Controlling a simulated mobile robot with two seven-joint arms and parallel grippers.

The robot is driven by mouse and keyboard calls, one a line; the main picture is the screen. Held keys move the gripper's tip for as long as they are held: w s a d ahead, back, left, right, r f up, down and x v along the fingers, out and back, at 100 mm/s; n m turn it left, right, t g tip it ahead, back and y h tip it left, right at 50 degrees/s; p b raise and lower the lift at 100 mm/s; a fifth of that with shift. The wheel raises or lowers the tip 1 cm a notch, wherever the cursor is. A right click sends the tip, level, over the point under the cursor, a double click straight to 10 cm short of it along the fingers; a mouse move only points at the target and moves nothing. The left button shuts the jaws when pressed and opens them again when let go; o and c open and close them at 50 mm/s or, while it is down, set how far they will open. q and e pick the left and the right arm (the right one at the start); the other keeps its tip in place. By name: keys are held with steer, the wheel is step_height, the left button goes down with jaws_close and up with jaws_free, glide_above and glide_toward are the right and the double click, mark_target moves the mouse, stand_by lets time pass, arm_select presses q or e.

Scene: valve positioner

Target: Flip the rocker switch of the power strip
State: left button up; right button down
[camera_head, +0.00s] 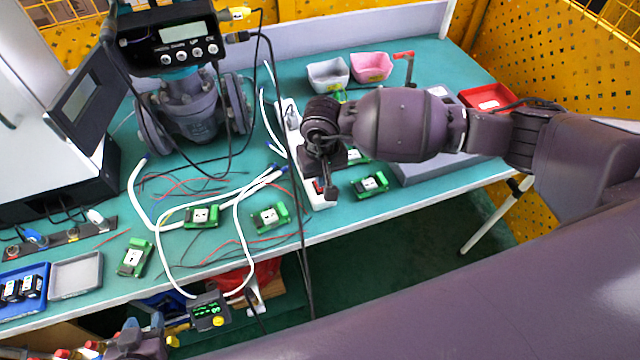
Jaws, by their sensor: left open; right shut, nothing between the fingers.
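The white power strip (292,116) runs lengthwise on the teal table, from behind my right arm to near the front edge. A red rocker switch (318,187) shows at its near end. My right gripper (329,192) is shut and points down at that near end, right beside the red switch. Whether it touches the switch, and which way the switch is tilted, I cannot tell. My arm hides the middle of the strip. My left gripper (140,343) is open and low at the bottom left edge, below the table front and far from the strip, only partly visible.
A valve (190,110) with a display box (178,45) stands at the back left. Several green terminal modules (270,217), loose wires and white cables lie around the strip. Bins (370,67) stand behind my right arm.

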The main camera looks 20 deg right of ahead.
arm_select(q)
steer(key=shift+s+f+b, duration=0.2)
steer(key=shift+f+b, duration=0.65)
steer(key=shift+f, duration=0.3)
arm_select(e)
steer(key=shift+f, duration=1.1)
arm_select(q)
steer(key=shift+r, duration=0.1)
arm_select(e)
steer(key=shift+r, duration=0.15)
steer(key=shift+r+p, duration=1.4)
steer(key=shift+r, duration=2.05)
arm_select(q)
steer(key=r, duration=0.3)
steer(key=shift+w+r, duration=0.2)
steer(key=shift+w, duration=0.1)
